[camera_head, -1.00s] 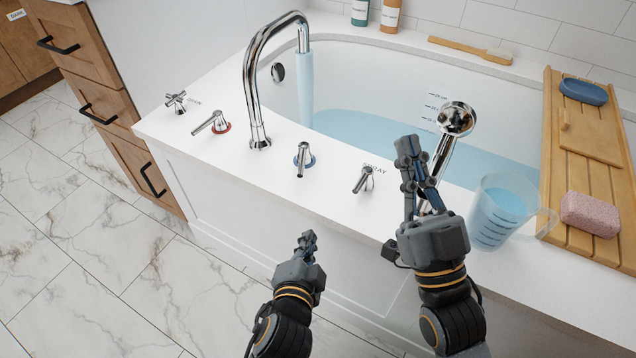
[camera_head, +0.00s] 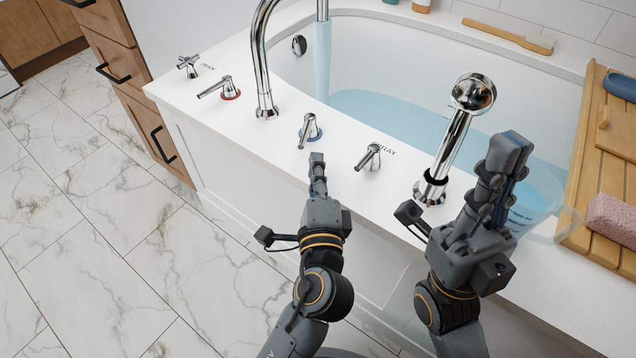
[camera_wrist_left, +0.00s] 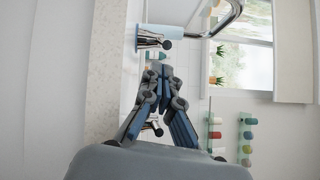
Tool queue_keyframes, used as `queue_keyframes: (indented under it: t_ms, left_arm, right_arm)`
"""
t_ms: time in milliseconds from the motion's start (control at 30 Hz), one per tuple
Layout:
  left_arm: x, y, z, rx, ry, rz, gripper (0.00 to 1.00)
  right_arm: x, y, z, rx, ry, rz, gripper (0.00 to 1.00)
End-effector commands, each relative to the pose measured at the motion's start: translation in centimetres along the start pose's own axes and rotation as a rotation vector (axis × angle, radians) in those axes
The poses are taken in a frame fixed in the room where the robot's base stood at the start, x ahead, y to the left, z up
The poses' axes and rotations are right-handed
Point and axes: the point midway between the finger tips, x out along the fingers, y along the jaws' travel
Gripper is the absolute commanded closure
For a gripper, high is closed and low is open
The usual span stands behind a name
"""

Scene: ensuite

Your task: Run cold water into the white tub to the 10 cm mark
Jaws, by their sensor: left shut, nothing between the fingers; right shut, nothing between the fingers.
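The white tub (camera_head: 420,62) holds blue water (camera_head: 385,105), and a stream (camera_head: 322,60) falls into it from the chrome spout (camera_head: 262,60). My right gripper (camera_head: 510,145) is shut and empty over the right rim.
A spray lever (camera_head: 370,157) and a chrome hand shower (camera_head: 455,130) stand between my grippers. A clear jug (camera_head: 545,190) is partly hidden behind my right gripper. A wooden tray (camera_head: 590,150) with a pink sponge (camera_head: 612,218) crosses the tub at right. A cross handle (camera_head: 188,66) is at far left.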

Motion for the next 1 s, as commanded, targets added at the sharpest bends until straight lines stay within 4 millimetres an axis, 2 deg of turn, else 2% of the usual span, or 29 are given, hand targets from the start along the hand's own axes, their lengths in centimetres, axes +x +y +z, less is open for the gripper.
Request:
queue_keyframes:
  t_ms: [100, 300, 733, 933, 967, 1000]
  left_arm:
    - [2.0, 0.0, 0.0, -0.001, 0.0, -0.003, 1.0]
    - [3.7, 0.0, 0.0, -0.001, 0.001, -0.001, 1.0]
    - [3.9, -0.1, 0.1, 0.0, 0.006, 0.0, 1.0]
    - [4.0, -0.5, 1.1, 0.003, 0.093, -0.017, 1.0]
    - [4.0, -0.5, 1.3, 0.003, 0.114, -0.021, 1.0]
    - [4.0, -0.3, 1.4, 0.0, 0.136, -0.025, 1.0]
  right_arm:
    - [-0.4, 0.0, 0.1, 0.0, -0.001, 0.0, 1.0]
    - [-0.3, 0.0, 0.2, -0.001, 0.007, -0.004, 1.0]
    - [0.0, 0.0, 0.1, -0.001, 0.007, -0.004, 1.0]
    - [2.9, 0.0, -0.4, -0.001, -0.002, -0.002, 1.0]
    - [3.2, 0.1, 0.2, -0.004, -0.041, 0.001, 1.0]
    - [3.1, 0.2, 1.5, -0.009, -0.118, 0.005, 1.0]
